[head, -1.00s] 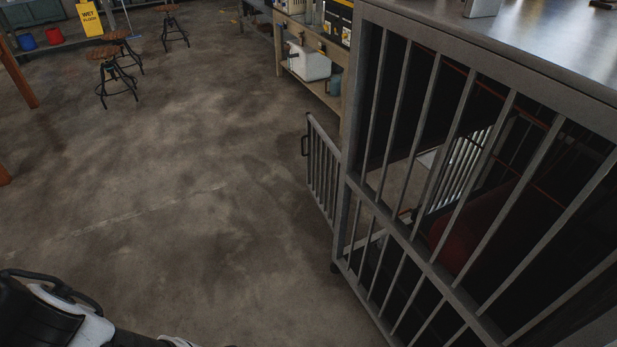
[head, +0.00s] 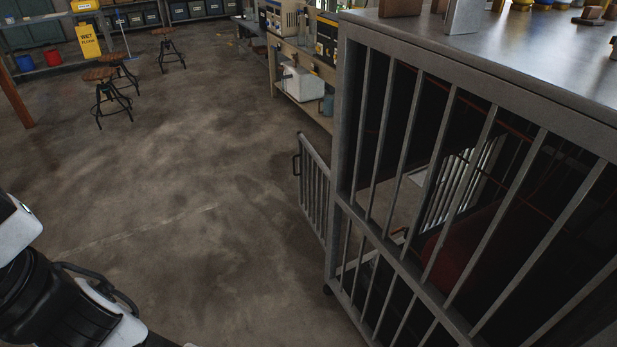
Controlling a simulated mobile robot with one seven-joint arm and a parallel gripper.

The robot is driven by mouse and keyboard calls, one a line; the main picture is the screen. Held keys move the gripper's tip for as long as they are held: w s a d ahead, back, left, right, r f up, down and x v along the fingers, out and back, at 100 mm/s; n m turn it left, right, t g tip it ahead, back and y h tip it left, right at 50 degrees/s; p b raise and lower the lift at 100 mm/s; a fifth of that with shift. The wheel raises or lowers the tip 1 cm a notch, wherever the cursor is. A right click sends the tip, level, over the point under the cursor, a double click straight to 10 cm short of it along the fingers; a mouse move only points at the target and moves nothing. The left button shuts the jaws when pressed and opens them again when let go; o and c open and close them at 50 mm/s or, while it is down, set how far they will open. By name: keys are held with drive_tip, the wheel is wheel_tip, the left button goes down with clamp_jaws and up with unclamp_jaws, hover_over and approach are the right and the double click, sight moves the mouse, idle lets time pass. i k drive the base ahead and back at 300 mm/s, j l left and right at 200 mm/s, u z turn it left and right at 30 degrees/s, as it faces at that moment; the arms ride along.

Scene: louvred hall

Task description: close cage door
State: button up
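The cage (head: 345,110) is a grey barred metal frame with a flat metal top, filling the right side of the head view. Its door (head: 314,187) is a barred panel that stands open, swung out to the left from the cage's far corner. A dark handle (head: 296,164) sits on the door's outer edge. A dark red shape (head: 455,243) shows inside the cage behind the bars. Parts of my white and black arm show at the lower left, apart from the cage. My gripper is not in view.
Concrete floor (head: 170,180) is clear between my arm and the door. Stools (head: 110,90) and a yellow wet-floor sign (head: 88,40) stand far left. A workbench (head: 300,60) with a white box (head: 303,84) stands beyond the cage. Several objects rest on the cage top.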

sight(301, 139)
drive_tip(key=i+j+z, duration=0.35)
drive_tip(key=i+j, duration=0.4)
drive_tip(key=i, duration=0.3)
drive_tip(key=i+j+z, duration=0.4)
drive_tip(key=i+j, duration=0.55)
drive_tip(key=k+j, duration=0.05)
drive_tip(key=j, duration=0.05)
